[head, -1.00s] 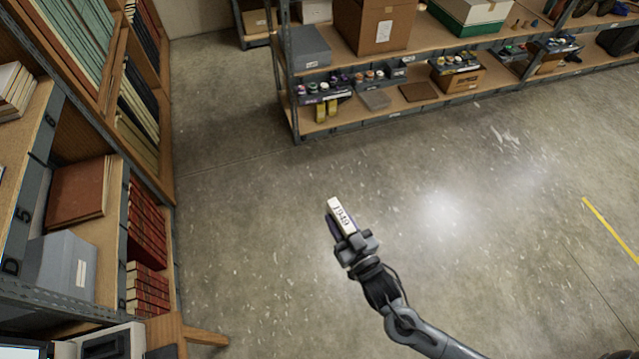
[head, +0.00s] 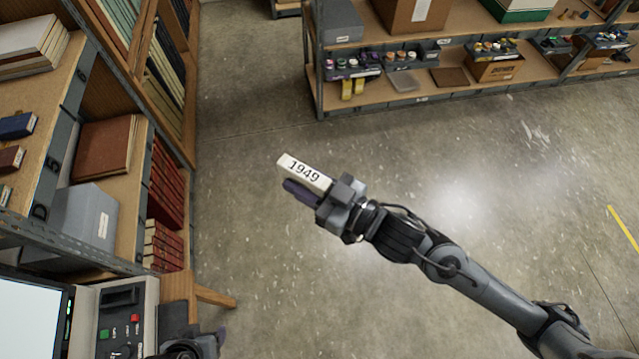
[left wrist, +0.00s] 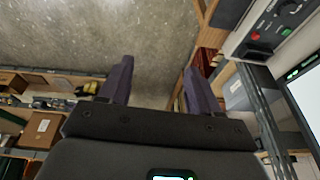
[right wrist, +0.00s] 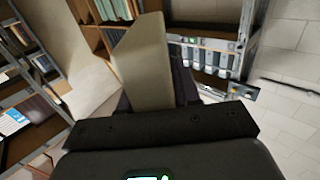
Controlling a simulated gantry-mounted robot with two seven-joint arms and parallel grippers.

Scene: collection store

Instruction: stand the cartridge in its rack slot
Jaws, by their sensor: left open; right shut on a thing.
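The cartridge (head: 304,171) is a pale slim block with "1949" on its label. My right gripper (head: 308,188) is shut on it and holds it tilted in the air over open floor. In the right wrist view the cartridge (right wrist: 143,65) covers much of the right gripper's fingers. My left gripper (left wrist: 158,85) is open and empty in the left wrist view; only a small part shows at the bottom of the head view. A row of upright grey units (right wrist: 207,56) stands on a shelf in the right wrist view; I cannot tell whether a slot is free there.
A tall shelf unit (head: 62,148) with books and boxes stands at the left. A machine with buttons (head: 122,318) and a wooden stool-like piece (head: 205,290) are at the lower left. A low shelf (head: 400,100) runs along the back. The floor (head: 420,150) between is clear.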

